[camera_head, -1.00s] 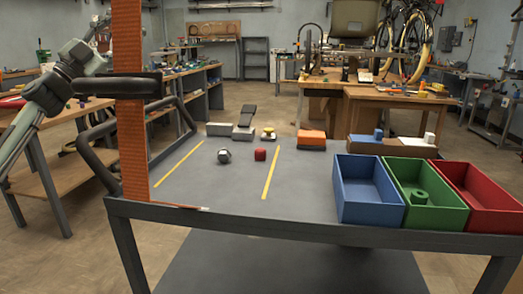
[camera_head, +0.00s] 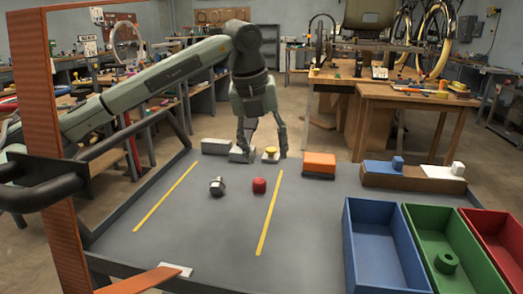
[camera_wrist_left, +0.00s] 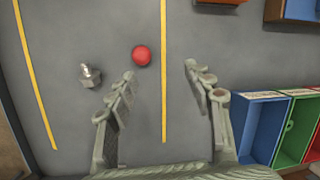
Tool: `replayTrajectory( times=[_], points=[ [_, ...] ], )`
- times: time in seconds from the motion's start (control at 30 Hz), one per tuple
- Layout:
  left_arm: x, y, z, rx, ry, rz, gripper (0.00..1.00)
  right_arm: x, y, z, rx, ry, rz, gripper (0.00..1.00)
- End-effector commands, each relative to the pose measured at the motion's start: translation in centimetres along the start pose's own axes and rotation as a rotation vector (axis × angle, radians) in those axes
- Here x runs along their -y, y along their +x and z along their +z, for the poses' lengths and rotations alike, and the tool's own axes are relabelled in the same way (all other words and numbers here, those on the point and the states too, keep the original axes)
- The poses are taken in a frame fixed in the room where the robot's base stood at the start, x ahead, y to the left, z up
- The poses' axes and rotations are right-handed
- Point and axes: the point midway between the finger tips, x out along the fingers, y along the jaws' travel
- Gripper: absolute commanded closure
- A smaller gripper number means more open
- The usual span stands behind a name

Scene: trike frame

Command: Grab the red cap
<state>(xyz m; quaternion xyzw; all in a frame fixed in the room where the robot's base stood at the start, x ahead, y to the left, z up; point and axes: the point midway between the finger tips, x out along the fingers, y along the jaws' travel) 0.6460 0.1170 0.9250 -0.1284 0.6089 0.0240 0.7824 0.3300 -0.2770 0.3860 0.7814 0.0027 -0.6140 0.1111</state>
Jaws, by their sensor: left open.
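The red cap (camera_head: 259,185) sits on the grey table between two yellow lines, close to the right-hand line. A metal bolt or nut (camera_head: 217,186) lies to its left. My left gripper (camera_head: 261,152) points down with its fingers apart, showing above the cap in the head view near the table's far part. In the left wrist view the cap (camera_wrist_left: 141,55) lies just beyond the left fingertip of my open gripper (camera_wrist_left: 159,70), apart from it as far as I can tell. Nothing is between the fingers. My right gripper is not in view.
Blue (camera_head: 350,250), green (camera_head: 412,225) and red (camera_head: 470,215) bins stand at the right; the green one holds a green ring (camera_head: 446,260). An orange block (camera_head: 319,162) and grey blocks (camera_head: 215,146) line the far edge. An orange post (camera_head: 45,110) rises at the left.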

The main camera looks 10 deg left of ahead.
Motion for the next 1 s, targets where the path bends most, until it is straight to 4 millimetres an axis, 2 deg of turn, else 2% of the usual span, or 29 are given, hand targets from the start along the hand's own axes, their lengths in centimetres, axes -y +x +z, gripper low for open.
replayTrajectory(
  times=[0.03,0.13,0.37,0.7,1.0],
  points=[
    [-0.5,0.4,0.0,0.017,0.021,0.073,0.48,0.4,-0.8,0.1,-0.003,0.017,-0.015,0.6],
    [-1.5,1.4,0.0,0.036,0.039,0.156,0.48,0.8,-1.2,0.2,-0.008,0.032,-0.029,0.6],
    [-2.2,4.1,0.1,0.038,0.041,0.174,0.48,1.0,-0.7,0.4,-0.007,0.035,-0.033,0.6],
    [-2.9,8.6,0.0,0.037,0.041,0.17,0.48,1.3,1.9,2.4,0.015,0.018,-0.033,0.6],
    [-3.0,9.1,0.0,0.038,0.041,0.169,0.5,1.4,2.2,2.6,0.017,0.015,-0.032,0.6]
  ],
)
